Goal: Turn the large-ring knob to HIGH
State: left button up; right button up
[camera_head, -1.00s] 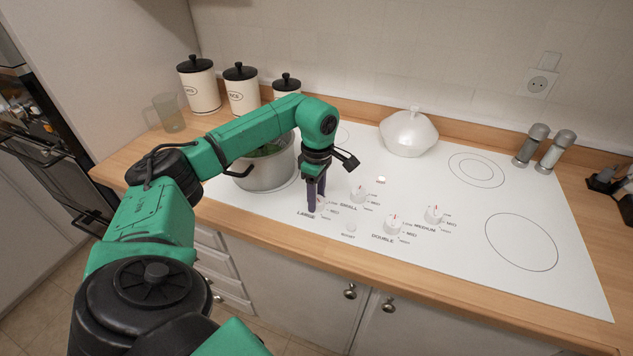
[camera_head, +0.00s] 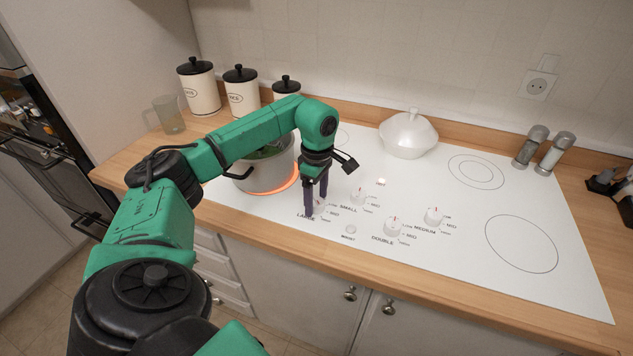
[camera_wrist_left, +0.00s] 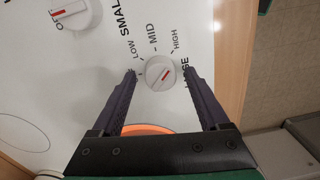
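The large-ring knob (camera_wrist_left: 159,73) is a white dial with a red mark, beside the LARGE label. The large ring (camera_head: 280,190) glows orange under the pot (camera_head: 262,174). My right gripper is not in view.
The small (camera_head: 358,197), double (camera_head: 393,227) and medium (camera_head: 433,216) knobs sit to the right. A white lidded dish (camera_head: 408,135) stands at the back of the hob. Canisters (camera_head: 242,92) and a glass (camera_head: 168,115) stand behind my left arm.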

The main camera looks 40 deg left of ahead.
aim_at(317, 198)
pick_arm(q)
jog(key=r+b, duration=0.1)
jog(key=r, duration=0.7)
jog(key=shift+w, duration=0.2)
notch_tip(317, 198, up, 7)
jog(key=p, duration=0.2)
jog(key=shift+f, duration=0.15)
jog(key=shift+f, duration=0.1)
